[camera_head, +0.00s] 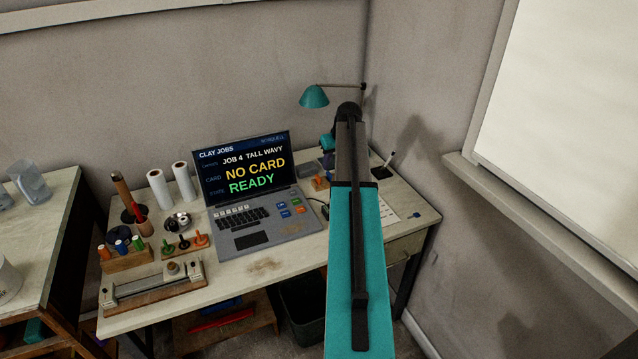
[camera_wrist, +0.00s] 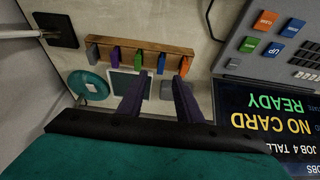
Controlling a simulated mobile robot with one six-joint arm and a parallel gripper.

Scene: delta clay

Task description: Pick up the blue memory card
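A wooden rack (camera_wrist: 150,46) in the wrist view holds a row of small upright cards in grey, purple, green, blue-violet and orange. The blue-violet card (camera_wrist: 161,64), second from the right end, looks closest to the blue memory card; its exact shade is hard to tell. My gripper (camera_wrist: 158,90) is open and empty. Its two dark fingers point toward the rack, apart from it, with the blue-violet card in line with the gap between them. In the head view my arm hides the gripper and most of the rack.
A laptop (camera_head: 245,180) reading "NO CARD" and "READY" stands on the desk, with coloured keys beside its keyboard. A teal desk lamp (camera_head: 314,97) hangs at the back. White rolls (camera_head: 184,183) and tools fill the desk's left side.

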